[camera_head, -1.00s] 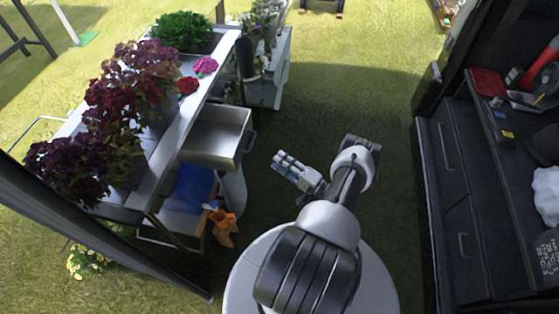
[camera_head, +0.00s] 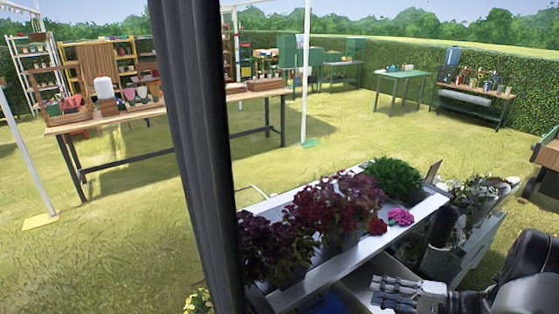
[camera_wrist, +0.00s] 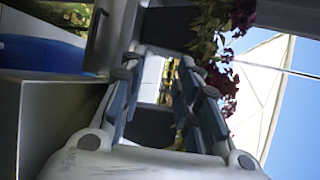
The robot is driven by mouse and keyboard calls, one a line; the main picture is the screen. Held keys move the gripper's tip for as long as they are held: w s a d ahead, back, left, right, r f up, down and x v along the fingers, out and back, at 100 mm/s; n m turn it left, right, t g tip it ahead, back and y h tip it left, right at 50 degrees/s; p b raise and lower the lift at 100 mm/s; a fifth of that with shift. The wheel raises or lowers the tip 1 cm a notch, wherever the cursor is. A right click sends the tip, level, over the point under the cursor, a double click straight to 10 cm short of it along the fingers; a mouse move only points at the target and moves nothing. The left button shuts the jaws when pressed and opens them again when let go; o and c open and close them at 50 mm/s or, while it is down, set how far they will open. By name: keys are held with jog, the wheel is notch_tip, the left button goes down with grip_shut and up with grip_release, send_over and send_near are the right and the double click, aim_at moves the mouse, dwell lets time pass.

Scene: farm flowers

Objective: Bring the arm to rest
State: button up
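My gripper (camera_head: 378,291) is at the lower right of the head view, with its grey fingers pointing left, in front of the flower table (camera_head: 335,268). In the wrist view my gripper (camera_wrist: 160,75) has its two fingers apart with a clear gap between them. It is open and holds nothing. My dark arm link fills the lower right corner of the head view, and most of the arm is out of frame. An open metal drawer (camera_head: 352,290) shows partly behind the fingers; I cannot tell the distance to it.
Dark red plants (camera_head: 330,205), a green plant (camera_head: 393,178) and a pink flower (camera_head: 401,216) stand on the table. A dark post (camera_head: 200,150) crosses the head view. A long wooden bench (camera_head: 150,112) stands farther back, with open grass around it.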

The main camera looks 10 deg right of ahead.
jog(key=s+a+r+n+g+h, duration=0.2)
jog(key=s+a+r+n+g, duration=0.15)
jog(key=a+r, duration=0.45)
jog(key=s+a+r+n+g+h, duration=0.2)
jog(key=s+a+r+g, duration=0.4)
jog(key=a, duration=0.5)
jog(key=s+a+r+n+t+h, duration=0.1)
jog(key=s+r+n+t+h, duration=0.1)
jog(key=s+r+h, duration=0.1)
jog(key=s+a+r+n+t+h, duration=0.1)
jog(key=s+a+r+t+h, duration=0.1)
jog(key=s+h, duration=0.3)
jog(key=s+r+t, duration=0.1)
jog(key=s, duration=0.2)
jog(key=shift+s+a+r+n, duration=0.15)
jog(key=shift+a+r+n, duration=0.15)
jog(key=shift+r+n, duration=0.1)
jog(key=shift+d, duration=0.1)
